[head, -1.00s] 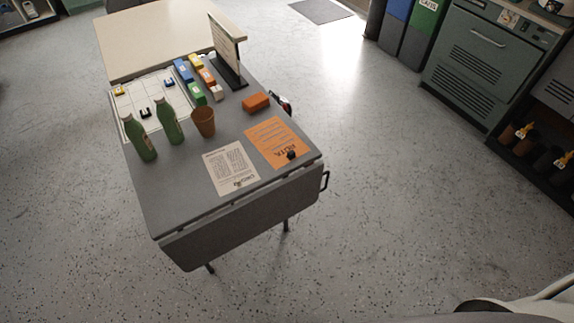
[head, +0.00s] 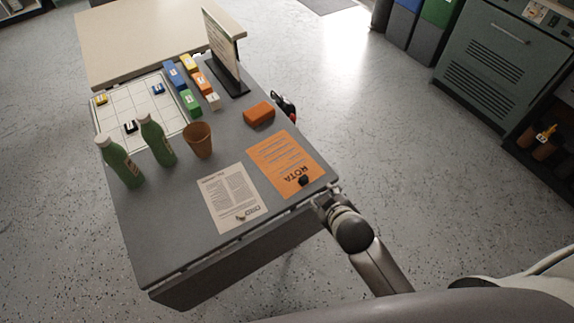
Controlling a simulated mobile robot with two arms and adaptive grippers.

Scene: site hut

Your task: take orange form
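The orange form (head: 282,160), a sheet printed "ROTA", lies flat near the front right edge of the grey table. A small black object (head: 304,181) sits on its near edge. My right gripper (head: 322,202) is at the table's front right edge, just below the form's near right corner and apart from it as far as I can see. Its fingers are small and partly hidden by its own wrist, so its opening is unclear. My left gripper is not in view.
A white form (head: 231,197) lies left of the orange one. An orange block (head: 259,115), a brown cup (head: 198,141) and two green bottles (head: 158,141) stand behind. An upright sign (head: 222,52) and coloured blocks are farther back. The table's front left is clear.

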